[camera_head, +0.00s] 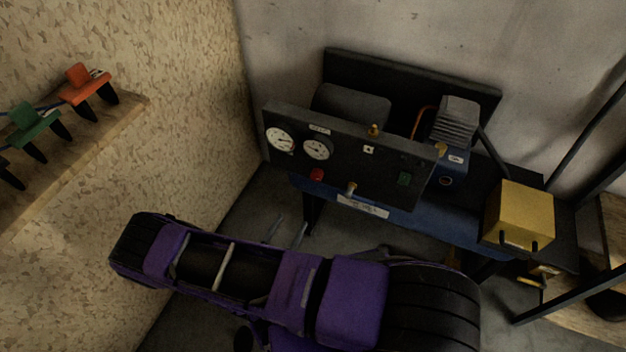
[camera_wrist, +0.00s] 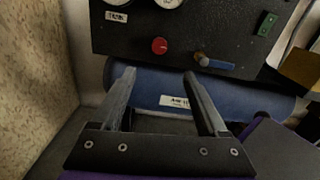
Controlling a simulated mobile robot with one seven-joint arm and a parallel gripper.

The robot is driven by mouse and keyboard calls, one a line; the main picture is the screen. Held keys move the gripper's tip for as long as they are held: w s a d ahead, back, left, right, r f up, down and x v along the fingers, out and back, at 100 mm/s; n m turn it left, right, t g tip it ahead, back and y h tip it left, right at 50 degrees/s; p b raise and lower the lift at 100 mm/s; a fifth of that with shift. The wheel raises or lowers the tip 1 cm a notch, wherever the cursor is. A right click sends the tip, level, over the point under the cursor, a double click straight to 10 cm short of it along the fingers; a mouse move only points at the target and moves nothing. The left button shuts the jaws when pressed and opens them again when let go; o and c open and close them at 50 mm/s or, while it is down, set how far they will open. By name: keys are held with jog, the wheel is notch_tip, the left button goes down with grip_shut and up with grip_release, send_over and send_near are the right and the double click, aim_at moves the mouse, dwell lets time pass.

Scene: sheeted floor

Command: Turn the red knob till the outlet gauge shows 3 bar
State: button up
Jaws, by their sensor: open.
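The red knob (camera_head: 317,174) sits low on the black panel (camera_head: 385,165) of the compressor, below two round white gauges. In the wrist view the knob (camera_wrist: 159,46) is ahead of my fingertips and a little above them. My gripper (camera_wrist: 160,75) is open and empty, its two fingers apart with the knob between their lines but not touched. In the head view my gripper (camera_head: 287,232) is below and left of the knob. The left gauge (camera_head: 280,140) and the right gauge (camera_head: 318,148) have needles too small to read. Which is the outlet gauge I cannot tell.
A brass-tipped lever (camera_head: 351,188) is right of the knob; it also shows in the wrist view (camera_wrist: 213,62). The blue tank (camera_head: 430,222) lies under the panel. A yellow box (camera_head: 518,216) stands at the right. A wooden shelf (camera_head: 85,140) with clamps juts from the left wall.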

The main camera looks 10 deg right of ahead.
aim_at(315, 177)
jog(key=x, duration=1.6)
jog(key=shift+w+d, duration=0.2)
jog(key=shift+w, duration=0.15)
jog(key=shift+c, duration=0.2)
grip_shut()
